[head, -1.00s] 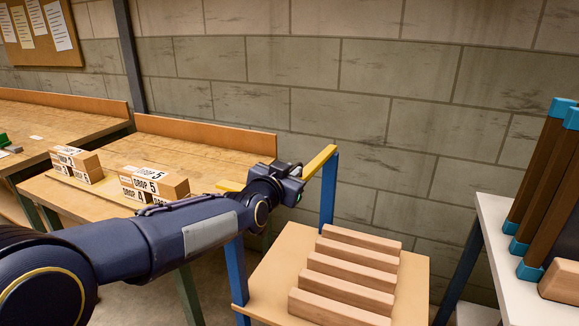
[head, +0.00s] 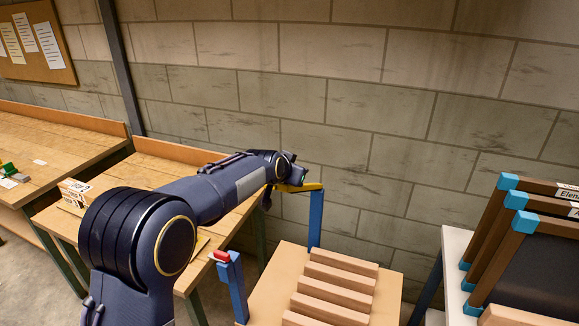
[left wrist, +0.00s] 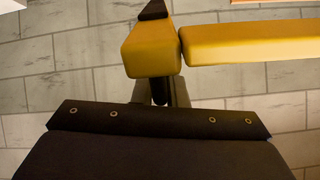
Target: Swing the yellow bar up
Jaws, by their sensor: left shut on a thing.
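The yellow bar (head: 308,187) meets the top of the far blue post (head: 316,222) in the head view. It runs left from there to my left gripper (head: 284,184). The gripper is shut on it near its free end. The near blue post (head: 236,285), with a red piece on top, stands apart from the bar. In the left wrist view the bar shows as a yellow block (left wrist: 150,50) at the dark fingers and a longer yellow length (left wrist: 250,42) to the right, with a narrow gap between. My right gripper is in neither view.
Brown frames with blue corners (head: 510,240) stand on a white table at right. A workbench (head: 140,175) with a labelled carton (head: 72,190) is at left, partly hidden by my arm. A block wall stands behind.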

